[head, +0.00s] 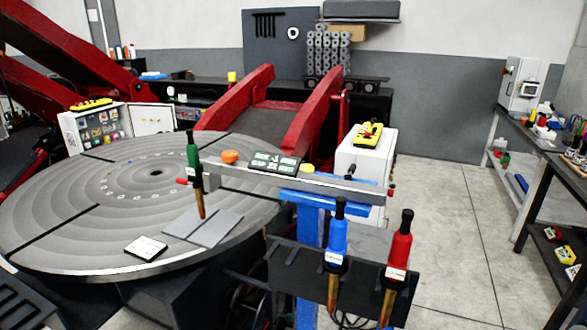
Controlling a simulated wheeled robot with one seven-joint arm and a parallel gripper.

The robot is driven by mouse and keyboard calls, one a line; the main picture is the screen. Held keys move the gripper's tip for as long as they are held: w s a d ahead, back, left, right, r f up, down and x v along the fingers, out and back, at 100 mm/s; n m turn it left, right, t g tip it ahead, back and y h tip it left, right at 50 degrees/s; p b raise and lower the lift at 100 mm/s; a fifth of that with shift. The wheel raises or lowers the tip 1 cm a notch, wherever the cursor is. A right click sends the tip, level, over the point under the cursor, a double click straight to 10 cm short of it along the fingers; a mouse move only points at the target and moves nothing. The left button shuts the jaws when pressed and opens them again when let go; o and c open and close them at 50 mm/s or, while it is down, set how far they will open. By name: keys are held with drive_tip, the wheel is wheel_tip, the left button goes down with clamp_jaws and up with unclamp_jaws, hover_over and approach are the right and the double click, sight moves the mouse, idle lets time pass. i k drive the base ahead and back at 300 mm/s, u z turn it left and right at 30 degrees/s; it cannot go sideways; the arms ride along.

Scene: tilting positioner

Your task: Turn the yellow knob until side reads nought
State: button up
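The yellow knob (307,168) sits on top of a grey crossbar (350,189), just right of a small dark display panel (275,162). The display has light green readout areas, too small to read, so I cannot tell what side reads. An orange knob (230,156) sits on the same bar, left of the display. The bar rests on a blue post (307,235). A large round grey turntable (60,200) lies behind and left of it; I cannot tell its exact tilt. My gripper is not in view.
A green-handled torch (193,150) hangs at the bar's left end. Blue (338,235) and red (400,245) torches stand in a holder in front. A white cabinet (366,160) with a yellow pendant (368,133) stands behind. Open floor (450,230) lies right, before workbenches (535,160).

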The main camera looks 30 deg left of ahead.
sight(306, 168)
drive_tip(key=u, duration=0.9)
drive_tip(key=i, duration=0.15)
